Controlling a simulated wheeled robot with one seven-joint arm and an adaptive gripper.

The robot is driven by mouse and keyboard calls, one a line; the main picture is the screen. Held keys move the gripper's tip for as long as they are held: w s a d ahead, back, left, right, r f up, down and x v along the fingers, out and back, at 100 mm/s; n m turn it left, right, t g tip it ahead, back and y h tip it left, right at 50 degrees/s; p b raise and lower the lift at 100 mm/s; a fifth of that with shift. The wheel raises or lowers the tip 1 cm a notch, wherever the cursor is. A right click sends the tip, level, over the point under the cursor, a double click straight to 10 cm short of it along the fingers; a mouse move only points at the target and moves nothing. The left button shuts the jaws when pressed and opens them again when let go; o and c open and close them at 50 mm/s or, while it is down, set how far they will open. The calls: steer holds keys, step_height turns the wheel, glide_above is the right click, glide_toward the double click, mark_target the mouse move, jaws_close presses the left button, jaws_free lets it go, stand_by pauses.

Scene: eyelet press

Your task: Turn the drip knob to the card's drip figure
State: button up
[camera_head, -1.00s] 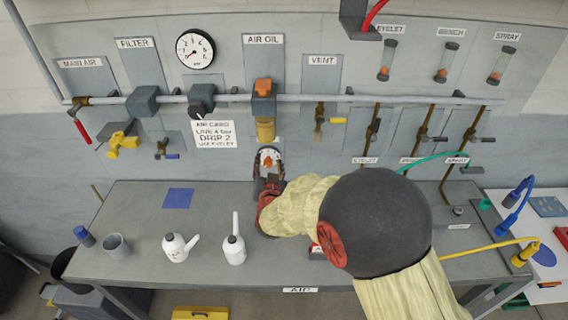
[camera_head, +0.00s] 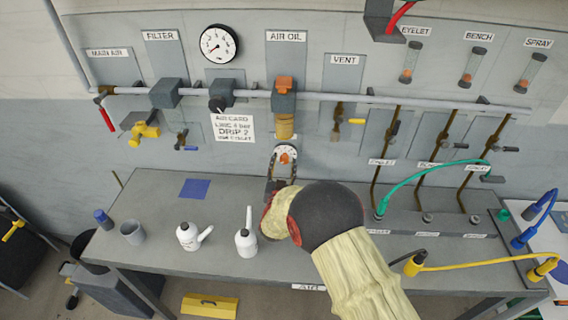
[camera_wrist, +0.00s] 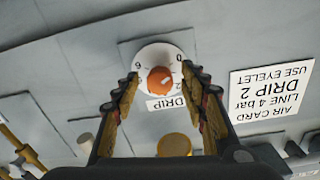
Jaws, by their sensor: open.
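The drip knob (camera_wrist: 161,80) is an orange knob on a round white dial, with a DRIP label (camera_wrist: 166,103) beside it that reads upside down in the wrist view. In the head view the dial (camera_head: 285,152) is below the AIR OIL unit. My gripper (camera_wrist: 160,74) is open, its fingers on either side of the knob in the wrist view; I cannot tell whether they touch it. The card (camera_wrist: 270,95) reads LINE 4 bar, DRIP 2, USE EYELET; it also shows in the head view (camera_head: 233,128).
A pipe (camera_head: 350,97) runs along the wall above the dial. A brass-coloured cylinder (camera_head: 285,126) hangs just above it. White bottles (camera_head: 245,243) and a grey cup (camera_head: 132,232) stand on the bench (camera_head: 160,200) to the left. Green and yellow hoses lie to the right.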

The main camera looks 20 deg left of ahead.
steer(key=shift+w, duration=0.35)
steer(key=shift+c, duration=0.4)
jaws_close()
steer(key=shift+b, duration=0.35)
steer(key=m+b, duration=0.1)
steer(key=b, duration=0.1)
steer(key=m+b, duration=0.2)
steer(key=b, duration=0.1)
steer(key=shift+a+f+m, duration=0.1)
steer(key=shift+f+m, duration=0.1)
steer(key=shift+m, duration=0.1)
steer(key=m+b, duration=0.4)
steer(key=b, duration=0.2)
steer(key=shift+m, duration=0.3)
steer(key=m+b, duration=0.3)
steer(key=b, duration=0.2)
steer(key=m+b, duration=0.4)
steer(key=b, duration=0.1)
steer(key=shift+r, duration=0.15)
steer(key=shift+m+b, duration=0.3)
steer(key=shift+b, duration=0.1)
